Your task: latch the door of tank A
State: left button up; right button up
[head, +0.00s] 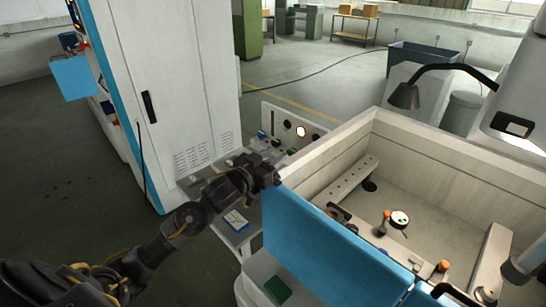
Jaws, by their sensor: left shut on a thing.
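The tank (440,157) is a pale open-topped box on the right. A blue door panel (318,243) stands upright along its near side, taken here as the door of tank A. My left gripper (274,178) is shut at the panel's upper left corner, apparently on the door's edge or a fitting there. The fingertips are dark and small, so the exact grip is hidden. A dark fitting (452,292) shows by the blue panels at the bottom edge; I cannot tell if it is a latch.
Inside the tank are a perforated bar (345,180) and orange-knobbed clamps (384,217). A black lamp (405,95) overhangs its far side. A tall white cabinet (165,80) stands left, with a cluttered side table (233,222) beside my arm. The floor at left is free.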

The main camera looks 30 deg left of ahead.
dwell(0.3)
pick_arm(q)
jog(key=o, duration=1)
jog(key=shift+s+a+f, duration=0.1)
jog(key=shift+s+f, duration=0.05)
jog(key=shift+s, duration=0.35)
jog(key=s+b, duration=0.1)
jog(key=s, duration=0.2)
jog(key=s+a+b, duration=0.1)
jog(key=s, duration=0.2)
jog(key=s+a+b, duration=0.1)
jog(key=s, duration=0.2)
jog(key=shift+s, duration=0.25)
